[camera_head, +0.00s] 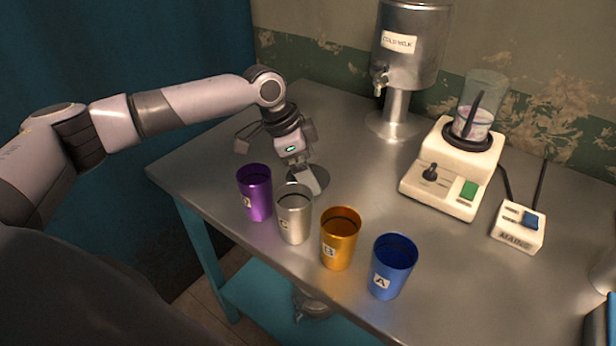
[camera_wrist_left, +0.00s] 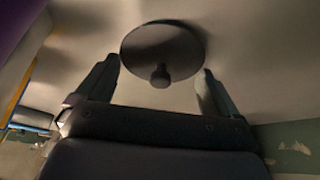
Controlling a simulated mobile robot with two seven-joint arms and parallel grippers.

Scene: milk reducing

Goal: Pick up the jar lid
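The jar lid (camera_wrist_left: 165,45) is a dark round disc with a small knob (camera_wrist_left: 161,76). It lies on the metal table (camera_head: 360,160). In the head view the lid (camera_head: 322,177) is partly hidden behind my left gripper (camera_head: 306,178), which reaches down over it. In the left wrist view my left gripper (camera_wrist_left: 162,85) is open, with one finger on each side of the knob's line and nothing held between them. I cannot tell whether the fingers touch the lid. My right gripper is not in view.
A purple cup (camera_head: 256,198), silver cup (camera_head: 294,218), orange cup (camera_head: 339,243) and blue cup (camera_head: 391,270) stand in a row close in front of the lid.

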